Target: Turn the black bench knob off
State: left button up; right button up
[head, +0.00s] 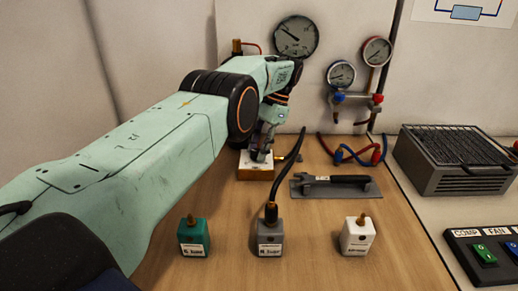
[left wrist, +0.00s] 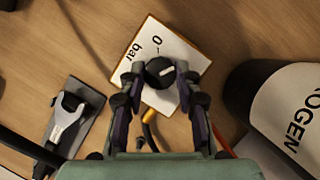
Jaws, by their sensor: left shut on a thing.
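The black bench knob (left wrist: 159,72) sits on a white-topped box marked "0" and "bar" (left wrist: 140,42). A pale mark on the knob points right in the left wrist view, away from the "0". My left gripper (left wrist: 160,84) has a finger on each side of the knob and is shut on it. In the head view the box (head: 256,173) stands on the bench, and my left gripper (head: 262,150) comes down onto it, hiding most of the knob. My right gripper is not in view.
A wrench (head: 335,182) lies on a grey tray to the right. Green (head: 194,238), grey (head: 269,240) and white (head: 358,238) blocks stand in front. Gauges (head: 296,36) hang behind. A black hose (head: 286,172) runs beside the box.

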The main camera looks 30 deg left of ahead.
pick_arm(q)
jog(key=o, duration=1.2)
jog(key=shift+s, duration=0.1)
jog(key=shift+c, duration=0.2)
